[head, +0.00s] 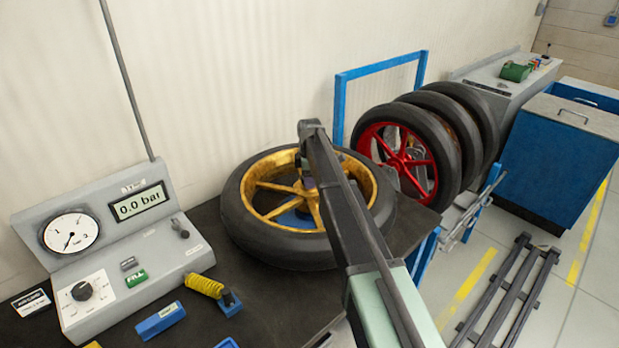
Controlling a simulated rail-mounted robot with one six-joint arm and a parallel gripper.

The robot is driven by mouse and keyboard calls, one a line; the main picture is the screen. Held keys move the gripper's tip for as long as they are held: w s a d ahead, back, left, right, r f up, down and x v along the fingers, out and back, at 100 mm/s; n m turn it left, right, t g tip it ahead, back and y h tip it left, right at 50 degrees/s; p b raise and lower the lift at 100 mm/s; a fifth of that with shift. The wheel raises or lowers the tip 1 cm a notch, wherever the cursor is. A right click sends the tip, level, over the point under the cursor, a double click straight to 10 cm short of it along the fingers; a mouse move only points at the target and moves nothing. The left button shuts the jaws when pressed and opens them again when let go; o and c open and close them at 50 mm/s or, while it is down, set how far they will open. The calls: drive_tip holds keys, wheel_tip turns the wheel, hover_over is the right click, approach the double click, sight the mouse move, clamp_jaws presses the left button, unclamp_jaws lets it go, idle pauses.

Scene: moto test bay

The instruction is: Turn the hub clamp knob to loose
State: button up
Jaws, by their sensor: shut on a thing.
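A wheel with a gold rim and black tyre (262,243) lies flat on the dark bench. My arm reaches over it from the lower right, and my gripper (306,181) points down at the wheel's hub. The gripper is small and partly covered by my arm. It is shut on the hub clamp knob at the wheel's centre. The knob itself is hidden by the gripper and arm, so its turn position cannot be seen. A blue part shows under the spokes near the hub.
A grey gauge console (130,245) with a dial, a "0.0 bar" display and a selector knob stands left. A yellow coiled hose (204,286) and a blue block (160,320) lie in front. Upright wheels (408,165) stand behind right, beside a blue cabinet (558,155).

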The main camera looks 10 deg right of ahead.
drive_tip(key=shift+n, duration=0.6)
drive_tip(key=o, duration=0.9)
